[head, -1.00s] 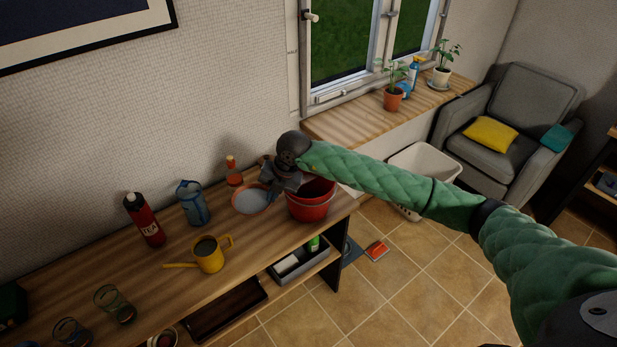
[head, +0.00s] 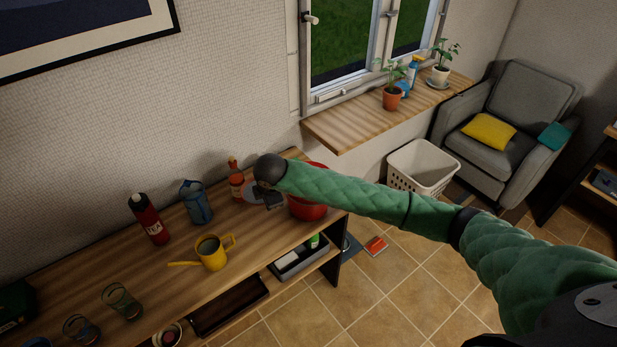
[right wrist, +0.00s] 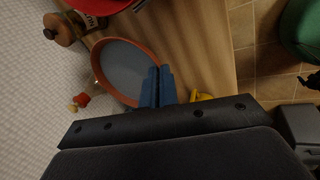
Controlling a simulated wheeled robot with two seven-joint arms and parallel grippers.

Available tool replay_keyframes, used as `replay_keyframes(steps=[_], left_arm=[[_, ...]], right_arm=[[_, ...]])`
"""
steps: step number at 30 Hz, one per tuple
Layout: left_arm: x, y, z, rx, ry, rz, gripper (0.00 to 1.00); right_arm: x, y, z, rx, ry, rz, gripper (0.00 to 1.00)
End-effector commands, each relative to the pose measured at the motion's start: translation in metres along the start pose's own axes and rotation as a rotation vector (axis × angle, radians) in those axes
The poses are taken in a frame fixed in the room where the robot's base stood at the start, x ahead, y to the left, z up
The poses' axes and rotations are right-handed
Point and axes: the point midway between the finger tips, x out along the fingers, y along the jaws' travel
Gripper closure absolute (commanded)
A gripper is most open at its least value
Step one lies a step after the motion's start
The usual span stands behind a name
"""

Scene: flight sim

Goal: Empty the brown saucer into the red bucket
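The brown saucer (right wrist: 97,66), with a brown rim and grey-blue inside, is at the fingers of my right gripper (right wrist: 158,86). The blue fingers are close together with the saucer's rim between them. In the head view the saucer (head: 252,188) is partly hidden by my right gripper (head: 274,200), above the wooden table. I cannot tell what lies in it. The red bucket (head: 308,211) stands just right of the saucer, partly behind my green right arm; its edge shows in the right wrist view (right wrist: 98,5). My left gripper is not in view.
A bottle (head: 236,183) stands close left of the saucer. A blue bottle (head: 196,203), a red flask (head: 150,220), a yellow watering can (head: 212,254) and glasses (head: 120,299) stand further left. A white basket (head: 423,168) is on the floor.

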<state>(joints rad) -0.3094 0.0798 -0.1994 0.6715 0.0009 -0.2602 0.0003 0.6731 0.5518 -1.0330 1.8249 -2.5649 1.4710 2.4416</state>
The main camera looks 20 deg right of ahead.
Motion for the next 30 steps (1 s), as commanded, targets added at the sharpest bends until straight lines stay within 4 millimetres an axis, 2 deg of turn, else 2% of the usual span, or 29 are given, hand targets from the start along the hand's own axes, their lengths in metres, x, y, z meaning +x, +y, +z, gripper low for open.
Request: replay_keyframes(steps=[9,18,30], left_arm=[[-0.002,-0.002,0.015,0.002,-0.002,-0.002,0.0],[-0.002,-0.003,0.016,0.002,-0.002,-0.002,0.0],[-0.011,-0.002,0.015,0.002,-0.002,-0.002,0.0]], right_arm=[[0.003,0.0,-0.002,0.162,-0.061,0.001,1.0],[0.004,-0.001,-0.003,0.174,-0.066,0.001,1.0],[-0.006,0.003,0.005,0.194,-0.006,-0.001,1.0]])
